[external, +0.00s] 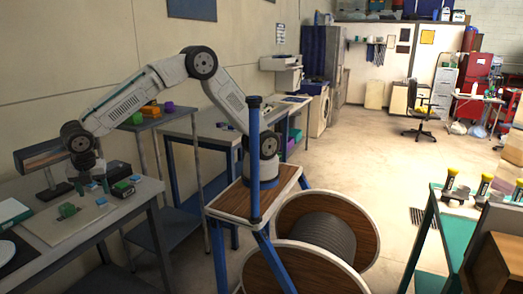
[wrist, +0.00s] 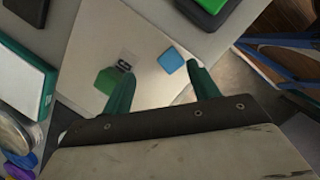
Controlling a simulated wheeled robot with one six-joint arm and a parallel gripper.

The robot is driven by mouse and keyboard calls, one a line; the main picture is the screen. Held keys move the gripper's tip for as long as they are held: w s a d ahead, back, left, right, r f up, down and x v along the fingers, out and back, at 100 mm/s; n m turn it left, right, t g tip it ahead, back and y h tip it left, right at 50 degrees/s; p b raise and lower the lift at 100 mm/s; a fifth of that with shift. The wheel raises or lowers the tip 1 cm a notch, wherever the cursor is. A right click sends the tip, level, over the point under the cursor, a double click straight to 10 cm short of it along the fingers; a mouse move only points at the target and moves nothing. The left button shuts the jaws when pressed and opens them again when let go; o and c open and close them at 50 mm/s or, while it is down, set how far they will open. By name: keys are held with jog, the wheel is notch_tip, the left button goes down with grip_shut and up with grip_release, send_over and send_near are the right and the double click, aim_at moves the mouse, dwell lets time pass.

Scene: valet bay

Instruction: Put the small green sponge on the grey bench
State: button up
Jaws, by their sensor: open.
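A small green block (external: 67,210), which looks like the sponge, sits on a pale board (external: 50,229) on the grey bench-like table (external: 148,188) at the left. In the wrist view the green block (wrist: 107,80) lies beside my left finger, partly hidden by it. My gripper (external: 90,187) hangs above the board. Its green fingers are apart in the wrist view (wrist: 161,68), with nothing held between them. A small blue piece (wrist: 171,60) lies on the board just beyond the right fingertip.
A black box (external: 118,170) and a green-and-black item (external: 122,188) stand near the table's back edge. A shelf behind holds another green block (external: 137,118) and an orange item (external: 150,111). A green-edged white box (wrist: 22,82) lies left of the board.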

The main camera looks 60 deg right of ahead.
aim_at(66, 205)
jog(key=a+n, duration=0.2)
jog(key=a, duration=0.1)
jog(key=a+n, duration=0.1)
jog(key=a, duration=0.1)
jog(key=shift+w+f+t+y, duration=0.2)
jog(key=shift+f+t+y, duration=0.1)
jog(key=shift+f, duration=0.1)
jog(key=w+a+r+n+t+y, duration=0.1)
jog(key=w+a+r+n, duration=0.2)
jog(key=n, duration=0.3)
jog(key=x, duration=0.7)
jog(key=shift+w+d+f, duration=0.1)
jog(key=shift+d+f, duration=0.1)
jog(key=shift+d, duration=0.15)
jog(key=c, duration=1.1)
jog(key=shift+r, duration=0.2)
